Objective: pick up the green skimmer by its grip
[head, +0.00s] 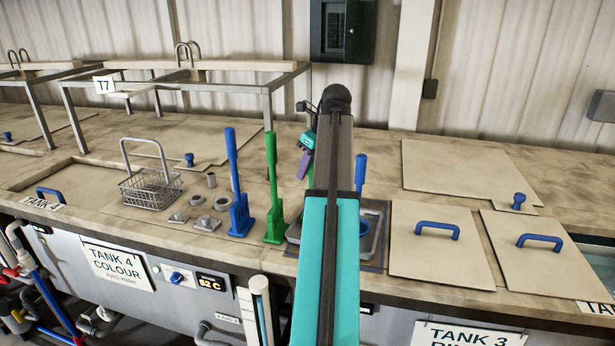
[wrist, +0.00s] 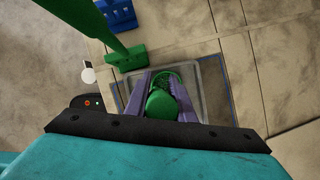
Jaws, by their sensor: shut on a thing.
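The green skimmer shows in the wrist view as a round green grip end (wrist: 162,104) with a green rim and dark mesh beyond it. My gripper (wrist: 164,88) has its purple fingers on either side of the grip and is shut on it. The skimmer is over a grey tray (wrist: 210,76); I cannot tell whether it touches the tray.
A tall green tool (head: 272,190) and a blue one (head: 236,190) stand left of the grey tray (head: 376,246). Another blue handle (head: 360,171) rises right of my arm. A wire basket (head: 150,188) sits further left. Lids with blue handles (head: 437,230) lie right.

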